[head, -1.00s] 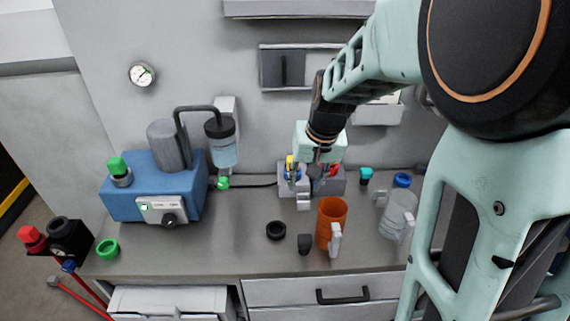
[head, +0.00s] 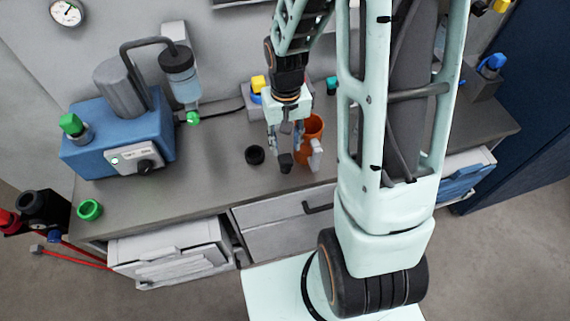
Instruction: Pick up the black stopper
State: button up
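The black stopper (head: 286,162), a small dark tapered piece, is on the grey counter (head: 200,187) near its front edge, left of the orange cup's white handle. My gripper (head: 286,146) points down just above and behind the stopper in this view. Its two fingers are apart, with nothing seen between them. I cannot tell exactly how high the fingertips are above the stopper.
The orange cup (head: 314,128) with its white handle (head: 316,155) stands close on the right of my gripper. A black ring (head: 255,155) lies to the left. A blue machine (head: 118,140) and a green ring (head: 90,210) are farther left.

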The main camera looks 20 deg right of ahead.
aim_at(286, 158)
jog(key=shift+f+b, duration=2.9)
jog(key=shift+f, duration=1.55)
jog(key=shift+r, duration=0.1)
jog(key=c, duration=0.8)
